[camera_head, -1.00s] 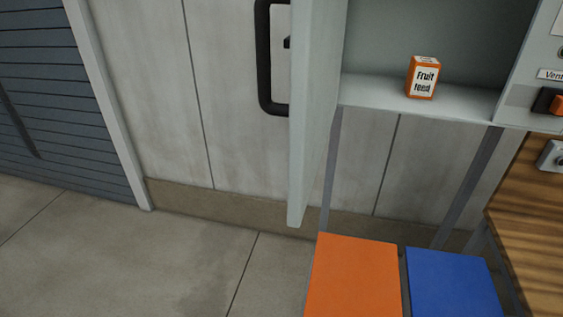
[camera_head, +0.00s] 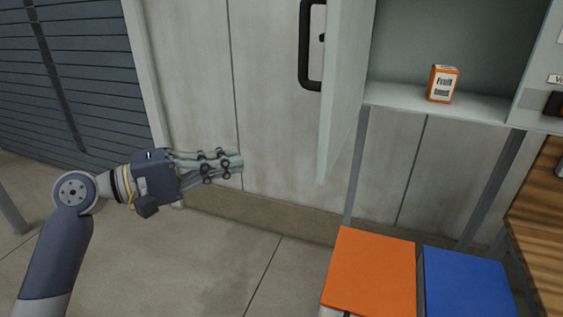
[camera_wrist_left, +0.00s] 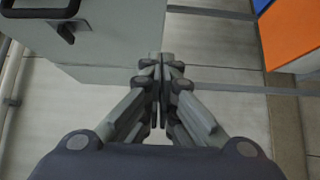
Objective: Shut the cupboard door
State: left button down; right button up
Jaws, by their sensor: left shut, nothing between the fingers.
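The cupboard door (camera_head: 342,95) stands wide open, swung out toward me at the left side of the cupboard (camera_head: 490,106). A black bar handle (camera_head: 306,50) is on the door's outer face. In the left wrist view the door (camera_wrist_left: 110,35) shows beyond the fingers, with its handle (camera_wrist_left: 45,8) at top left. My left gripper (camera_head: 240,163) is shut and empty, to the left of the door and apart from it in the head view. It also shows at the middle of the left wrist view (camera_wrist_left: 160,62). My right gripper is not in view.
A box labelled "Fruit feed" (camera_head: 442,84) stands inside the cupboard. Below are an orange-topped block (camera_head: 372,270) and a blue-topped block (camera_head: 465,283). A wooden surface (camera_head: 545,215) is at the right. The floor left of the door is clear.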

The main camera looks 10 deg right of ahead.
pick_arm(q)
jog(key=s+d+r+p, duration=0.1)
jog(key=d+p, duration=0.5)
jog(key=d, duration=0.7)
jog(key=shift+s+d+m+g, duration=0.15)
jog(key=shift+s+m+g, duration=0.15)
jog(key=shift+s, duration=0.25)
jog(key=shift+w, duration=0.1)
